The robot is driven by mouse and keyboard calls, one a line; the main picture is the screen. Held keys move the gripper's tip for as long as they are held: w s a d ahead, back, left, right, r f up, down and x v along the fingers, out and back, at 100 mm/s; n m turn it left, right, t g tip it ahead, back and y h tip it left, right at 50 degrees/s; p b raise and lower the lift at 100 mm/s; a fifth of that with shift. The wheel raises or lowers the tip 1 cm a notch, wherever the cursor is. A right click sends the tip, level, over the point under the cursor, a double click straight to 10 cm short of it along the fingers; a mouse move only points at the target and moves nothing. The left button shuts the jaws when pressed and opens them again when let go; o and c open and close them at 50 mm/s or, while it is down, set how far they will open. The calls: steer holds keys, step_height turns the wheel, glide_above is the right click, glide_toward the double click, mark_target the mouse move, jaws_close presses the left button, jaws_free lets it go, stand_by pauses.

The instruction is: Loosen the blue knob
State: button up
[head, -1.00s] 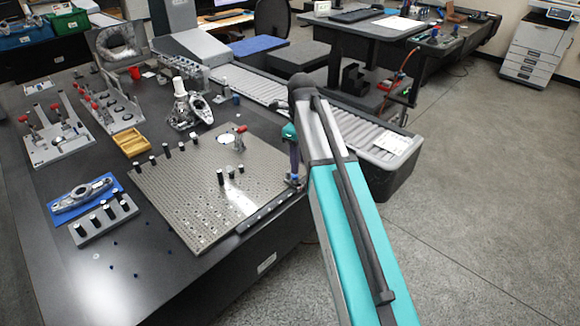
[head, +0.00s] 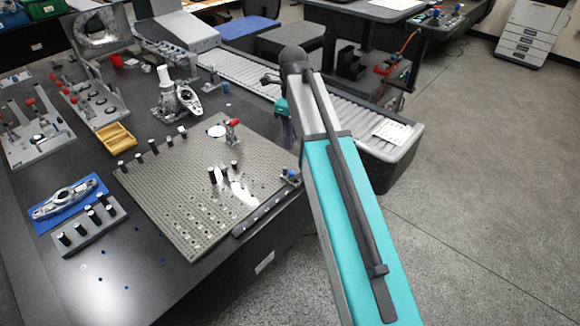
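A small blue knob (head: 292,173) sits on a small fitting at the right corner of the perforated metal plate (head: 190,210), on the dark table. It is too small to tell how far it is turned. My teal and grey arm rises from the bottom of the head view, just right of the knob, and its upper joint is beyond the knob. A purple-grey part of my arm hangs above and behind the knob, apart from it in the picture. My gripper's fingers cannot be made out; the arm hides them.
Black posts (head: 213,175) and a red-handled clamp (head: 232,130) stand on the plate. Clamp fixtures, a yellow tray (head: 116,137) and a metal part on a blue mat (head: 94,187) lie to the left. A roller conveyor (head: 345,120) runs behind my arm. Open floor lies right.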

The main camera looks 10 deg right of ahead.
mark_target(292, 172)
steer(key=shift+a+f, duration=0.1)
steer(key=shift+f, duration=0.15)
steer(key=shift+f+p, duration=0.9)
steer(key=shift+f, duration=5.8)
jaws_close()
